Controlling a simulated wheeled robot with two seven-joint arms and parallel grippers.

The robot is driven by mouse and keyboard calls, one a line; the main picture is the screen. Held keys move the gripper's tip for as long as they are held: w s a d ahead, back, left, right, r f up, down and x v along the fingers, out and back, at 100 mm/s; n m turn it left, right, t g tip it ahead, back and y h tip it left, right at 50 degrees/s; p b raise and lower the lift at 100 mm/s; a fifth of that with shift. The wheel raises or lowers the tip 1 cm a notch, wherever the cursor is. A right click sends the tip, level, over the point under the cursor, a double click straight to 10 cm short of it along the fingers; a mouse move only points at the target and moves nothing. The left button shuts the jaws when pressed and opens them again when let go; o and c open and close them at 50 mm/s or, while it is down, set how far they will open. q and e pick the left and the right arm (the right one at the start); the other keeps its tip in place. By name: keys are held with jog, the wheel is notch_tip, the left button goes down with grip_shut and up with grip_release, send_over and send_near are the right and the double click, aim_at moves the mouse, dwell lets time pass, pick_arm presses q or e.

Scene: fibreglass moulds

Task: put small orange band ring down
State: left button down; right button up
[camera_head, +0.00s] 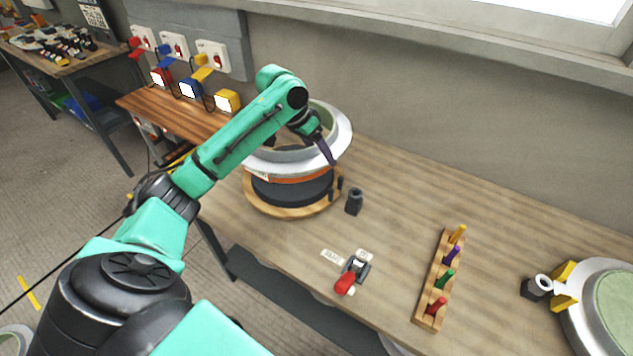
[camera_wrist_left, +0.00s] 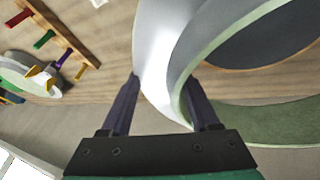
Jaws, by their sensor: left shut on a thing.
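The small orange band ring (camera_head: 268,167) is a pale grey-white ring with a green inside and an orange stripe under its flange. It sits level over a dark drum on a round wooden base (camera_head: 262,207); I cannot tell if it touches the drum. My left gripper (camera_head: 328,152) is shut on the ring's wall at its right side, and my arm hides part of the ring. In the left wrist view, the dark fingers straddle the ring's white wall (camera_wrist_left: 158,60), one inside and one outside. My right gripper is not in view.
A small dark block (camera_head: 354,202) stands close right of the base. A red-handled clamp (camera_head: 347,281) and a wooden rack with coloured pegs (camera_head: 424,318) lie nearer the front. Another green-lined round mould (camera_head: 612,310) is at right. The table between is mostly clear.

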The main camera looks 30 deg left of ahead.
aim_at(298, 156)
pick_arm(q)
notch_tip(298, 156, down, 12)
jog(key=shift+w+r+p, duration=0.1)
jog(key=shift+w+p, duration=0.05)
jog(key=shift+p, duration=0.55)
jog(key=shift+c, duration=0.6)
grip_release()
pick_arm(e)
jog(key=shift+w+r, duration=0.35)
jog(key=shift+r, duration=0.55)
pick_arm(q)
jog(key=b+v, duration=0.1)
jog(key=v, duration=1)
jog(key=shift+s+a+r, duration=0.15)
jog(key=shift+s+r, duration=0.15)
jog(key=shift+r, duration=0.1)
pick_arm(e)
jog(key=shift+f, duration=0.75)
